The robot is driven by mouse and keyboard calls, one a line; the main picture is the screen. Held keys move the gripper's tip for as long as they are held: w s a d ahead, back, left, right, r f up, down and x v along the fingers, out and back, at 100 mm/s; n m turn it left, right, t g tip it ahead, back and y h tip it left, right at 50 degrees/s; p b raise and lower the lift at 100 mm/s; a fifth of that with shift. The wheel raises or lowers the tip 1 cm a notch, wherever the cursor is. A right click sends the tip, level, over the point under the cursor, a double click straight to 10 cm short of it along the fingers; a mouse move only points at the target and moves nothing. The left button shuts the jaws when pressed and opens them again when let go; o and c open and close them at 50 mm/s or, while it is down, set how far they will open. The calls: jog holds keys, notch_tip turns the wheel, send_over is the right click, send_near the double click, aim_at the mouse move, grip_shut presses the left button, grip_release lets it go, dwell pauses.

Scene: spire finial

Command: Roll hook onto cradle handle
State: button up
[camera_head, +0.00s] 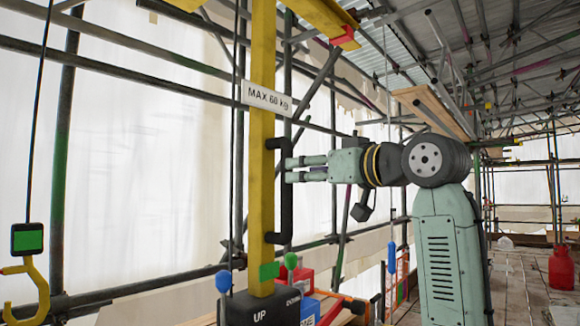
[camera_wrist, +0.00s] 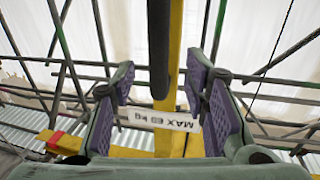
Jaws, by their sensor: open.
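A yellow hook (camera_head: 30,290) hangs at the far left below a black block with a green face (camera_head: 27,239), on a dark cable. A black vertical handle (camera_head: 284,190) is fixed to the right side of a yellow post (camera_head: 262,130). My gripper (camera_head: 290,169) is open, level with the handle's upper half, its fingertips at the handle's right edge. In the wrist view the handle (camera_wrist: 160,50) shows between the spread fingers (camera_wrist: 162,98), with the yellow post (camera_wrist: 176,60) behind it. I cannot tell which thing is the cradle handle.
A black control box marked UP and DOWN (camera_head: 262,308) stands at the post's foot, with blue (camera_head: 223,281) and green (camera_head: 291,261) knobs. Dark scaffold tubes cross behind. A yellow beam (camera_head: 320,15) runs overhead.

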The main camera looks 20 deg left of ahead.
jog(key=p+x, duration=0.2)
jog(key=x, duration=0.5)
jog(key=shift+w+d, duration=0.1)
jog(key=shift+c, duration=0.5)
grip_shut()
